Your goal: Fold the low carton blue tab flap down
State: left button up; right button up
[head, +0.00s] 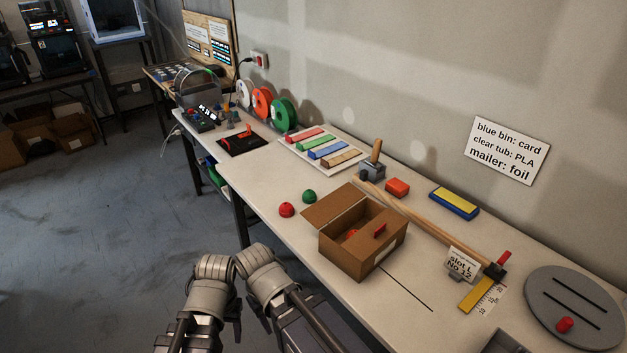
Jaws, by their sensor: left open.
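The low brown carton (345,257) stands on the bench with its top partly open. One flap (335,205) stands out from its far left side, raised. A red tab (379,231) shows near the carton's right part, and a red thing (352,233) shows inside. I see no blue tab; its face may be turned away or hidden. My left gripper (233,312) hangs low in front of the bench edge, left of and below the carton, apart from it. It is open and empty. My right arm is beside it; its jaws (263,316) are too unclear to read.
A red ball (286,209) and a green ball (309,196) lie left of the carton. A long wooden rod (420,217) lies behind it. A grey turntable (575,310) is at the right.

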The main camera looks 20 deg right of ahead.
aim_at(320, 213)
jog(key=k+l+z, duration=0.1)
jog(key=k, duration=1.15)
jog(key=z, duration=3.6)
jog(key=k+j+z, duration=0.2)
jog(key=z, duration=0.2)
jog(key=k+j, duration=0.45)
jog(key=j, duration=0.15)
jog(key=k+j, duration=0.45)
jog(key=j, duration=0.2)
jog(key=k+j, duration=0.95)
jog(key=j, duration=0.25)
jog(key=k+j, duration=0.45)
jog(key=j, duration=0.2)
jog(key=k+j, duration=0.45)
jog(key=j, duration=0.15)
jog(key=k+j, duration=0.45)
jog(key=j, duration=0.2)
jog(key=k+j, duration=0.5)
jog(key=j, duration=0.1)
